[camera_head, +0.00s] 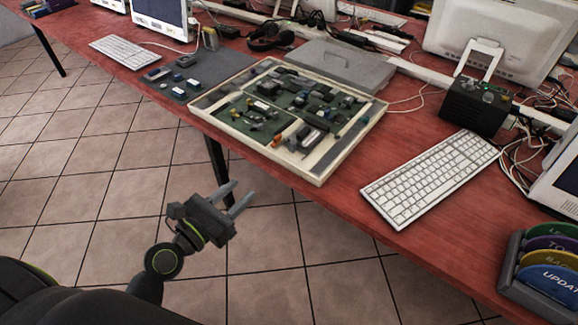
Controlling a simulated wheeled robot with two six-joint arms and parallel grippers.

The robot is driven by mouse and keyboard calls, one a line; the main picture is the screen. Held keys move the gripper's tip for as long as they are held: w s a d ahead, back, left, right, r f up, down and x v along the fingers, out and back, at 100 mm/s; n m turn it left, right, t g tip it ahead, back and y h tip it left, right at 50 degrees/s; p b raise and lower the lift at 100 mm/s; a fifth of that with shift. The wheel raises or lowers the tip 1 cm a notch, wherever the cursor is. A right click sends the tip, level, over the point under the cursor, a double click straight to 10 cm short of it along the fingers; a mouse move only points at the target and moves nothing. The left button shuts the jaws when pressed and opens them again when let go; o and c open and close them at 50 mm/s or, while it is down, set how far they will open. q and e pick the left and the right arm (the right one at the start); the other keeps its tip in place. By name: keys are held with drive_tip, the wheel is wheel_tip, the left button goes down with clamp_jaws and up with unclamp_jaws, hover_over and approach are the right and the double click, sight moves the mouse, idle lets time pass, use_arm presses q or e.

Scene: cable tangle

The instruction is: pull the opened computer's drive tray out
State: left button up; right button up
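The opened computer (352,143) is a shallow beige case lying flat on the red table, with its green circuit boards and chips showing. A grey block-like part (308,139) sits near its front edge; I cannot tell for sure whether this is the drive tray. My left gripper (244,189) is over the tiled floor, in front of and below the table's front edge, apart from the case. Its two fingers are spread and nothing is between them. My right gripper is not in view.
A white keyboard (432,178) lies right of the case, near a black box (476,105). A grey flat panel (341,66) lies behind it. A dark mat (214,65) with small parts is at the left. A holder of coloured discs (545,268) stands front right. Cables run along the back.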

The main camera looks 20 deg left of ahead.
use_arm(q)
approach(291, 145)
drive_tip(key=x, duration=0.8)
drive_tip(key=shift+w+p, duration=0.2)
drive_tip(key=shift+p, duration=0.15)
drive_tip(key=shift+c, duration=0.2)
clamp_jaws()
